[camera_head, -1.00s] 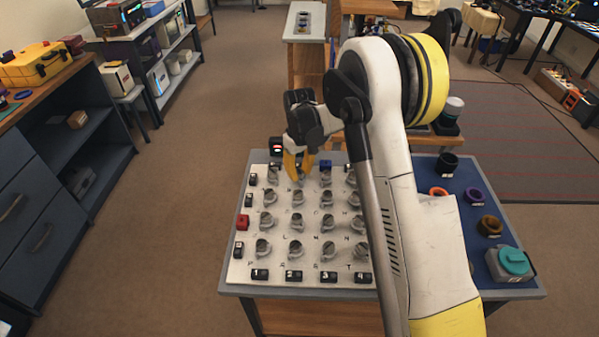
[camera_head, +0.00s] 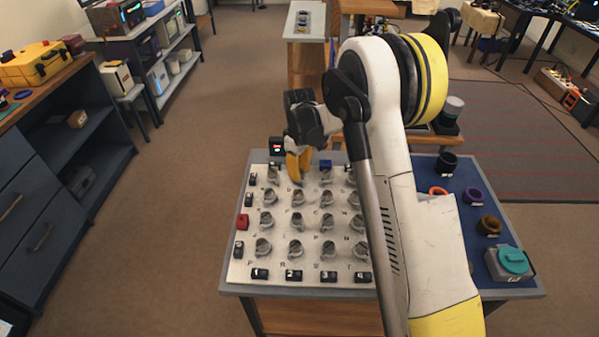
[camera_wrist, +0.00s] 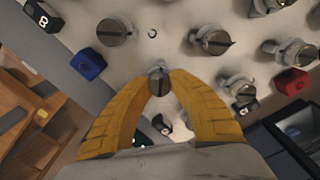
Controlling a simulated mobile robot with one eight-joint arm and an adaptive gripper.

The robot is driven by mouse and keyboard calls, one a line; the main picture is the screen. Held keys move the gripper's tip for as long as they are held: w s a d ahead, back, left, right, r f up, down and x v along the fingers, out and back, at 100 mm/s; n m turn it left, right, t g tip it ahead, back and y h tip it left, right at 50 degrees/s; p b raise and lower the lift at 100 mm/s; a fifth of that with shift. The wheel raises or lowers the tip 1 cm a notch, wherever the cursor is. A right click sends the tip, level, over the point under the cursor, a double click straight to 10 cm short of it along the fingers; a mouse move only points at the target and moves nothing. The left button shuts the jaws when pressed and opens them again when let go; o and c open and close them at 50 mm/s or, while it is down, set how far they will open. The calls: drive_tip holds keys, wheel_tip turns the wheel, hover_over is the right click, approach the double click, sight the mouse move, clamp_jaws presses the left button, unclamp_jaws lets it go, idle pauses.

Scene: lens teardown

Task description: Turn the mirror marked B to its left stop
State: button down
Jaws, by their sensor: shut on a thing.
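My gripper (camera_head: 298,178) points down at the back row of the pale board (camera_head: 308,262), between the dark block at the back left and the blue block. In the wrist view my gripper's yellow fingers (camera_wrist: 159,78) are closed around a small grey mirror mount (camera_wrist: 158,84), which they partly cover. Its letter is hidden or too small to read, so I cannot confirm the B. Other grey mirror mounts stand in rows on the board, such as one nearby (camera_wrist: 212,40) and one beside the blue block (camera_wrist: 114,32).
A blue block (camera_wrist: 88,63) and a red block (camera_wrist: 291,81) sit at the board's edges, with several black numbered blocks. A small dark display (camera_head: 276,146) stands behind the board. On the blue mat (camera_head: 483,257) at right lie several rings and a teal-topped box (camera_head: 514,262).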

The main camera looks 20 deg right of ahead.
sight(300, 171)
drive_tip(key=c, duration=1.2)
unclamp_jaws()
drive_tip(key=shift+o, duration=0.2)
drive_tip(key=shift+r, duration=0.1)
wheel_tip(300, 171, up, 12)
